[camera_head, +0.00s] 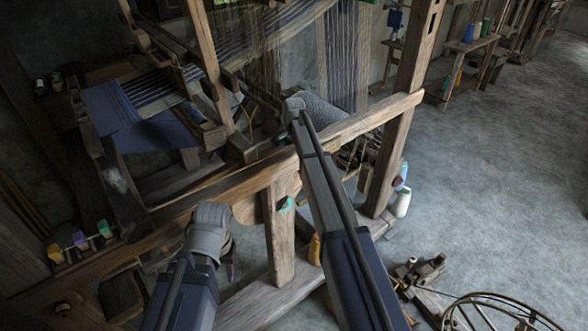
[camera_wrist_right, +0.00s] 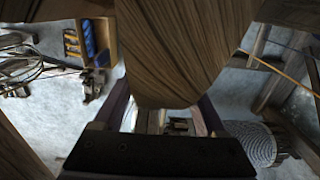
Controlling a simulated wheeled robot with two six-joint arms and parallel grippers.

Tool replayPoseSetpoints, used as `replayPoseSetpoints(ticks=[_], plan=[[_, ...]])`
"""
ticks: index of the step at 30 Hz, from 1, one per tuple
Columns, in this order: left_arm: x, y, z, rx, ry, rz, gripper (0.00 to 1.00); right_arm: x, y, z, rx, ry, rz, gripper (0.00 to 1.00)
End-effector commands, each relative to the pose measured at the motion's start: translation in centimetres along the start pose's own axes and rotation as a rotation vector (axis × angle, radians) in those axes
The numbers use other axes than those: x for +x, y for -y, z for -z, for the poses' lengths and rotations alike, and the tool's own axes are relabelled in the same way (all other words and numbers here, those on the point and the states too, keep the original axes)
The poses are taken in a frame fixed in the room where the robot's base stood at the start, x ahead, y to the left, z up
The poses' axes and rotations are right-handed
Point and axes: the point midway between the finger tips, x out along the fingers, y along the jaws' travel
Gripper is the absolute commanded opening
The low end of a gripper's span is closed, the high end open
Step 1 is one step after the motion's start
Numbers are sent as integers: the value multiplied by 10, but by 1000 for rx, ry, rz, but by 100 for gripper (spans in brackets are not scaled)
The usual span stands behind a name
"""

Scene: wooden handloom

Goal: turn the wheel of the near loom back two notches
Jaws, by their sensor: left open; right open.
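The near loom (camera_head: 205,190) is a dark wooden frame with striped warp threads and blue cloth. A wheel with notches cannot be made out clearly; a dark spoked shape (camera_head: 357,152) shows partly behind the front beam at the right post. My right arm reaches up over the beam; its gripper is hidden in the head view. In the right wrist view my right gripper (camera_wrist_right: 163,112) is open, with a broad rounded wooden part (camera_wrist_right: 183,50) before and between its fingers; contact cannot be told. My left gripper (camera_head: 230,266) is open and low beside the near beam, largely hidden by its wrist.
A grey textured roll (camera_head: 322,110) lies behind the beam. A white bottle (camera_head: 402,204) stands by the right post. A spinning wheel (camera_head: 497,312) is at the bottom right. Small coloured blocks (camera_head: 80,240) sit at the left. The floor at the right is clear.

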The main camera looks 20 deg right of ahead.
Motion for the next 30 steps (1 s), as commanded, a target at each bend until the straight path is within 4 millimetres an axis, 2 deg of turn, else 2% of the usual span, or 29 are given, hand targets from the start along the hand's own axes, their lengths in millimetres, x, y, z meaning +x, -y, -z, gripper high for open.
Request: replayPoseSetpoints(ticks=[9, 27, 30], plan=[[2, 0, 0, 0, 0, 0, 47, 2, 0, 0, 0, 0, 0, 73], [2, 0, 0, 0, 0, 0, 47, 2, 0, 0, 0, 0, 0, 5], [2, 0, 0, 0, 0, 0, 47, 2, 0, 0, 0, 0, 0, 0]])
